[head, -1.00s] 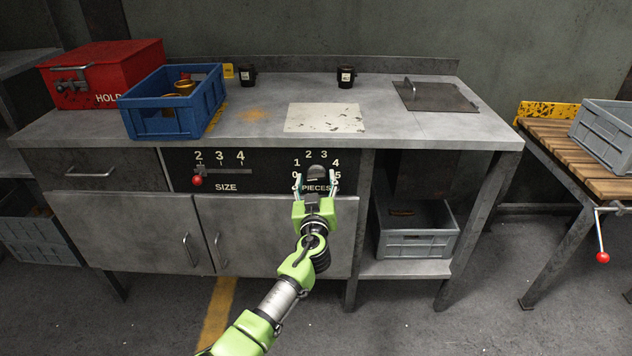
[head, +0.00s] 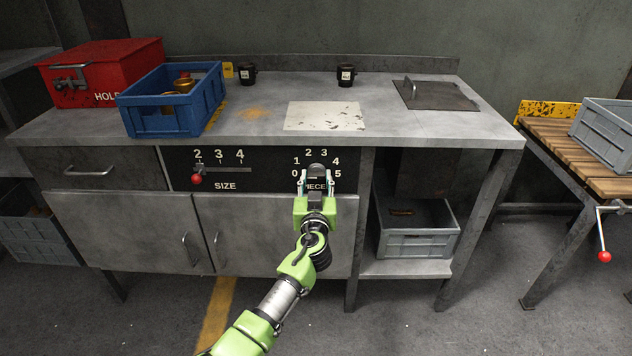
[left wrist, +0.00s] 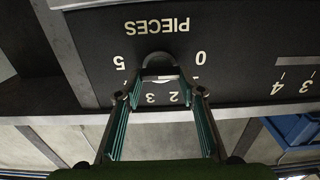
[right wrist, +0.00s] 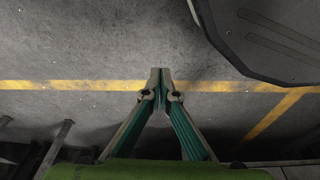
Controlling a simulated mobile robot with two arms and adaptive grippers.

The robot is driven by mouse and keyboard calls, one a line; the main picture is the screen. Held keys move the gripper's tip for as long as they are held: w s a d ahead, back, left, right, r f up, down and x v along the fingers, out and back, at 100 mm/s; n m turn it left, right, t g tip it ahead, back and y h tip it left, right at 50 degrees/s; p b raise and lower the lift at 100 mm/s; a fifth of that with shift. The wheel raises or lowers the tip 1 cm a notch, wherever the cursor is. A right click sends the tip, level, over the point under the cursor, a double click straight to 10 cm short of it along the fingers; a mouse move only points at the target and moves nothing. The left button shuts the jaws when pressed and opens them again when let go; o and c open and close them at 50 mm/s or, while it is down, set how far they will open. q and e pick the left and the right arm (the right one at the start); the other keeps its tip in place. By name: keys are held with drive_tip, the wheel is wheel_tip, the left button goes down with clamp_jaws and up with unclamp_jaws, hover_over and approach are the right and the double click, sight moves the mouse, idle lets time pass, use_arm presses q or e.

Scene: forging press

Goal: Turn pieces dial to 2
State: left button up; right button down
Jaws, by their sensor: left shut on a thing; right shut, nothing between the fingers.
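The pieces dial (head: 317,168) is a grey round knob on the dark front panel, with the numbers 0 to 5 in an arc around it and the label PIECES below. In the left wrist view the dial (left wrist: 158,57) and its numbers appear upside down. My left gripper (head: 316,180) is at the panel, shut on the dial; its fingertips (left wrist: 158,76) sit at the knob in the left wrist view. The fingers partly cover the label in the head view. I cannot tell which number the dial points to. My right gripper (right wrist: 160,76) is shut and empty above the floor.
Left of the dial is the size slider with a red knob (head: 197,179). A blue crate (head: 165,120), a red box (head: 100,75) and two black cups (head: 346,76) stand on the bench top. A grey crate (head: 415,244) sits on the lower shelf.

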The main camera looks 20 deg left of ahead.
use_arm(q)
drive_tip(key=m+b, duration=0.1)
drive_tip(key=m, duration=0.2)
drive_tip(key=shift+d+f+m, duration=0.1)
drive_tip(key=shift+m, duration=1.2)
drive_tip(key=shift+m+b, duration=0.3)
drive_tip(key=shift+m, duration=1.5)
drive_tip(key=shift+d+m, duration=0.1)
drive_tip(key=shift+m, duration=0.7)
drive_tip(key=shift+f+m, duration=0.1)
drive_tip(key=shift+m, duration=1.5)
use_arm(e)
drive_tip(key=shift+w+a+r, duration=0.1)
drive_tip(key=shift+w+r, duration=0.2)
drive_tip(key=shift+r, duration=0.45)
drive_tip(key=shift+w+d+r, duration=0.1)
drive_tip(key=shift+w+r, duration=0.2)
drive_tip(key=shift+r, duration=0.5)
drive_tip(key=shift+w+a+r, duration=0.1)
drive_tip(key=shift+w+r, duration=0.2)
drive_tip(key=shift+r, duration=0.45)
drive_tip(key=shift+f, duration=0.1)
